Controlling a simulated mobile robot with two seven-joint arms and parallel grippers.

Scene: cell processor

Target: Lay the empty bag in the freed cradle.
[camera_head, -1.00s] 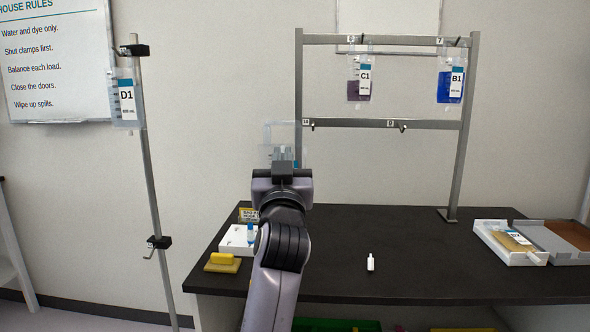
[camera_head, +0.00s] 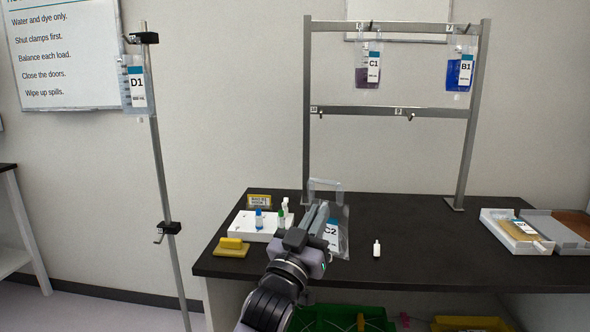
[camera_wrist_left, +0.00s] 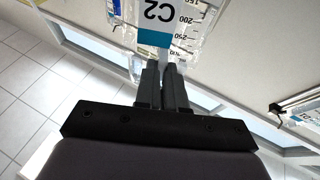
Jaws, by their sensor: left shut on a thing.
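My left gripper (camera_head: 316,222) is shut on a clear, empty-looking bag labelled C2 (camera_head: 338,228). In the left wrist view, the closed fingers (camera_wrist_left: 163,84) meet the end of the C2 bag (camera_wrist_left: 185,22), whose label and volume marks show. At the right end of the bench, a white open box (camera_head: 512,243) holds a bag of yellowish fluid. I cannot make out an empty cradle in these views. My right gripper is not in view.
A metal rack (camera_head: 390,112) stands behind, with bags C1 (camera_head: 368,75) and B1 (camera_head: 458,75) hanging. A white tray (camera_head: 243,232) with small bottles, a yellow sponge (camera_head: 231,243) and a white bottle (camera_head: 377,249) are on the bench. Pole with bag D1 (camera_head: 138,88) stands left.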

